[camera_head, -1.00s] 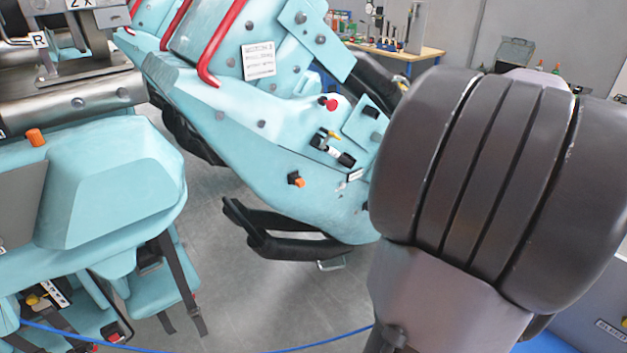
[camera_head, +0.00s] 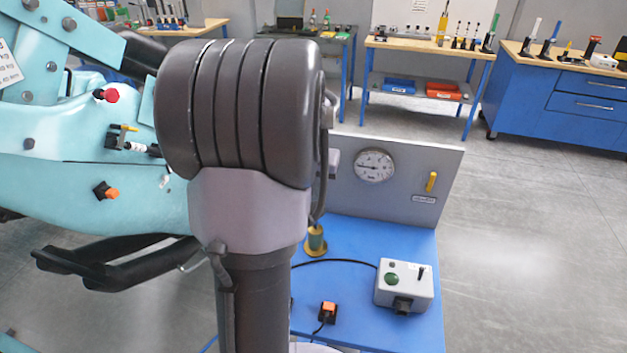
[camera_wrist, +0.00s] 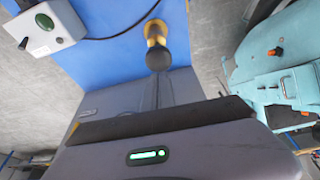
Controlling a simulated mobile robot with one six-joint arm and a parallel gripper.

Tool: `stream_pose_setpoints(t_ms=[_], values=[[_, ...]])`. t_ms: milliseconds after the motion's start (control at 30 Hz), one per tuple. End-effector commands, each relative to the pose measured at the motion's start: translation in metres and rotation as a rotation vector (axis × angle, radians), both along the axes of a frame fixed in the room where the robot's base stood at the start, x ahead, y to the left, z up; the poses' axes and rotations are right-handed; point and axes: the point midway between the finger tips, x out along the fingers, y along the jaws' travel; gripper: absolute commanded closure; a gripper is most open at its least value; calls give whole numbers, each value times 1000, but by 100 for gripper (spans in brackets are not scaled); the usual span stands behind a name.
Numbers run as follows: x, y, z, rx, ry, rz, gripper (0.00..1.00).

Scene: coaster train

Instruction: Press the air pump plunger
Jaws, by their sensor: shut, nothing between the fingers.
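In the head view my arm hides the gripper.
The blue table (camera_head: 365,235) carries a grey box with a green button (camera_head: 404,285), a black-and-orange connector (camera_head: 326,312) and a cable. A grey panel with a gauge (camera_head: 375,166) and yellow lever (camera_head: 432,181) stands behind. The turquoise coaster car (camera_head: 60,150) is at left.

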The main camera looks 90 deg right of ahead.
Motion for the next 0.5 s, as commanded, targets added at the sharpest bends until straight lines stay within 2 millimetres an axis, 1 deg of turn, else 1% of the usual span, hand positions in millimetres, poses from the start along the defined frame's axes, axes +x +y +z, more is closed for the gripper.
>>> stream_pose_setpoints(t_ms=[33, 100, 200, 333, 500], values=[[0, 0, -13, 2, -1, 0, 100], [0, 0, -23, 1, -1, -1, 100], [0, 0, -33, 1, 0, 0, 100], [0, 0, -38, 0, 0, -1, 100], [0, 0, -38, 0, 0, -1, 100]])
